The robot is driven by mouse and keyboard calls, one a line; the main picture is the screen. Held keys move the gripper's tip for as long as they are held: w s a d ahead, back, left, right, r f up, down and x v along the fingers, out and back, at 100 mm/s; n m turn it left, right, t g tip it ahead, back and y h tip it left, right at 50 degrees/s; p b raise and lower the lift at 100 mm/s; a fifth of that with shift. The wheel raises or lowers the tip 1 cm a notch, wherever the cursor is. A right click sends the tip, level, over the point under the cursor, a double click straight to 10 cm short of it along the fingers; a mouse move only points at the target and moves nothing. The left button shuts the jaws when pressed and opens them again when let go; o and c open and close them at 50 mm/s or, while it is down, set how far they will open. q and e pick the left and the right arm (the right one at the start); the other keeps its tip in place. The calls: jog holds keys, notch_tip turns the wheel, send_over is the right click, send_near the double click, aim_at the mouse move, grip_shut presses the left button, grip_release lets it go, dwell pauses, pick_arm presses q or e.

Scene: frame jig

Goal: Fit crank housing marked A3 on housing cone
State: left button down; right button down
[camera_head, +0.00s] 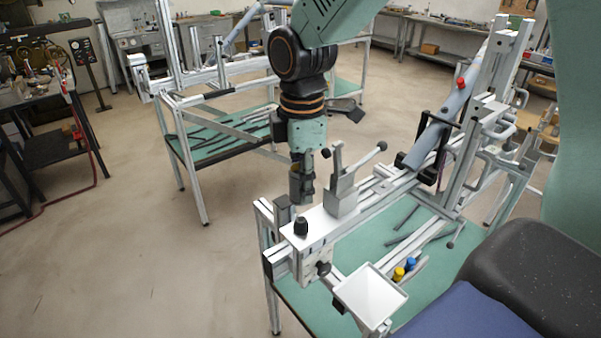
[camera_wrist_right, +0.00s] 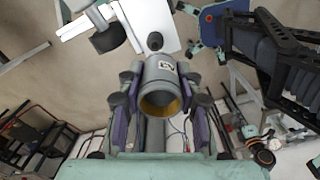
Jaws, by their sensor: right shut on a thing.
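My right gripper (camera_head: 302,182) hangs down from above, left of the clamp on the jig. It is shut on the crank housing, a grey hollow cylinder (camera_wrist_right: 160,88) with a brass-coloured inner rim. A pale label on the housing, upside down in the wrist view, is too small to read surely. The housing cone (camera_head: 301,227) is a small black knob standing on the white plate of the jig. It also shows in the wrist view (camera_wrist_right: 154,41), just beyond the housing. The housing is held above and apart from the cone. My left gripper is not in view.
A grey toggle clamp (camera_head: 342,190) with a long handle stands right of the cone. A white tray (camera_head: 370,295) is at the jig's front. Aluminium rails and a tall post (camera_head: 478,140) rise at the right. Floor left of the jig is clear.

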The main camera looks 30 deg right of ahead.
jog(key=shift+d+f, duration=0.2)
jog(key=shift+f, duration=0.1)
jog(key=shift+w+d+f, duration=0.4)
jog(key=shift+w+f, duration=0.1)
jog(key=shift+f, duration=0.1)
jog(key=shift+w+f, duration=0.15)
jog(key=shift+f, duration=0.05)
jog(key=shift+a+f, duration=0.2)
jog(key=shift+a, duration=0.25)
jog(key=shift+s+a, duration=0.1)
jog(key=shift+s, duration=0.4)
jog(key=shift+d+f, duration=0.25)
jog(key=shift+d, duration=0.05)
jog(key=shift+w+d+f, duration=0.15)
jog(key=shift+w+f, duration=0.05)
jog(key=shift+w, duration=0.2)
jog(key=shift+a+r, duration=0.1)
jog(key=shift+a, duration=0.15)
jog(key=shift+s+a+r, duration=0.15)
jog(key=shift+s, duration=0.25)
jog(key=shift+d, duration=0.4)
jog(key=shift+w+f, duration=0.2)
jog(key=shift+w, duration=0.2)
jog(key=shift+s+a+r, duration=0.1)
jog(key=shift+s+r, duration=0.1)
jog(key=shift+s, duration=0.15)
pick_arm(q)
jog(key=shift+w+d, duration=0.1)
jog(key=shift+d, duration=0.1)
